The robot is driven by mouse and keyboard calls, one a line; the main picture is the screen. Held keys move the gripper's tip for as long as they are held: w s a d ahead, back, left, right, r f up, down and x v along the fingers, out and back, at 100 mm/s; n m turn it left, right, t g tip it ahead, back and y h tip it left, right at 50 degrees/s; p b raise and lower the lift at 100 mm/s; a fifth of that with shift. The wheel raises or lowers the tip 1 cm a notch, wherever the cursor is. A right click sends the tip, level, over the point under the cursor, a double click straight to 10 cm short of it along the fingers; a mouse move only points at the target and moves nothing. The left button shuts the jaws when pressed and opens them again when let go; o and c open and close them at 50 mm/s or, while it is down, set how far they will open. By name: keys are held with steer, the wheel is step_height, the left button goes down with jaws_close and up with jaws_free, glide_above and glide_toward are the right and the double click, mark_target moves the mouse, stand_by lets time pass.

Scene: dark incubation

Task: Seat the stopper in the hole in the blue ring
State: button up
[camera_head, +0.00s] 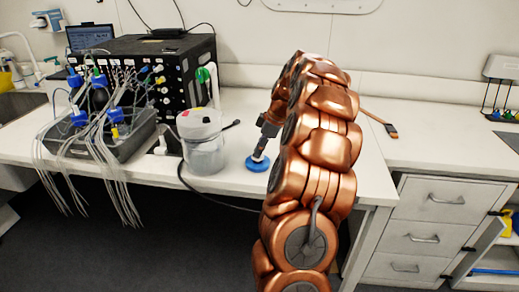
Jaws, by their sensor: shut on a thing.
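The blue ring (257,166) lies flat on the white bench, to the right of the clear container. My gripper (261,151), small and dark, points down right over the ring from the left side of my copper arm. It is shut on the stopper (259,158), of which a small pale part shows between the fingertips and the ring. The hole in the ring is covered by the gripper and stopper. I cannot tell whether the stopper is in the hole or just above it.
A clear lidded container (203,148) stands close left of the ring. A black instrument (160,75) and a grey tray with many tubes (95,140) are farther left. A dark cable runs along the bench's front. The right-hand bench (435,150) is mostly clear.

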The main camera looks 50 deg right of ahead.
steer(key=shift+f+b, duration=0.65)
steer(key=shift+f, duration=0.1)
steer(key=o, duration=0.9)
steer(key=shift+c, duration=0.2)
steer(key=shift+r, duration=0.2)
steer(key=v, duration=1.1)
steer(key=shift+r, duration=0.35)
steer(key=shift+d, duration=0.1)
